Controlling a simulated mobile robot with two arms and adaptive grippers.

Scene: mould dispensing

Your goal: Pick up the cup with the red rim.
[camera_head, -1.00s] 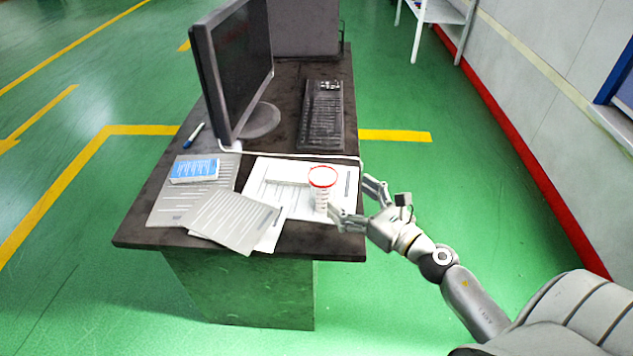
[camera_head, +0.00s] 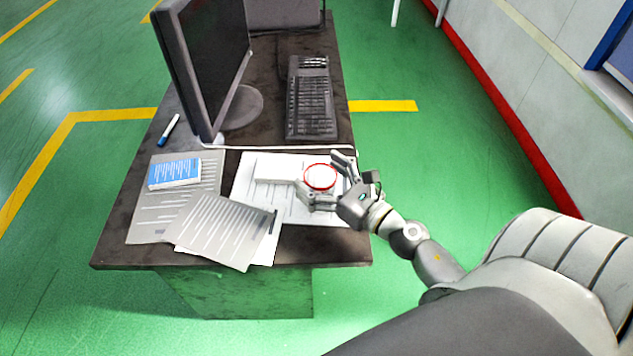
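The cup with the red rim (camera_head: 320,177) stands upright on white papers near the right edge of the desk. It is pale, and I look down into its round mouth. My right gripper (camera_head: 319,172) reaches in from the right, its two fingers spread with the cup between them. One finger is on the far right side of the cup, the other on its near left side. Whether either finger touches the cup I cannot tell. The lower part of the cup is mostly hidden. My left gripper is not in view.
The dark desk (camera_head: 120,240) carries a monitor (camera_head: 205,65), a keyboard (camera_head: 310,105), a blue-topped booklet (camera_head: 174,173), printed sheets (camera_head: 225,230) and a pen (camera_head: 168,130). A white cable (camera_head: 270,148) runs behind the cup. Green floor lies around the desk, with a wall at right.

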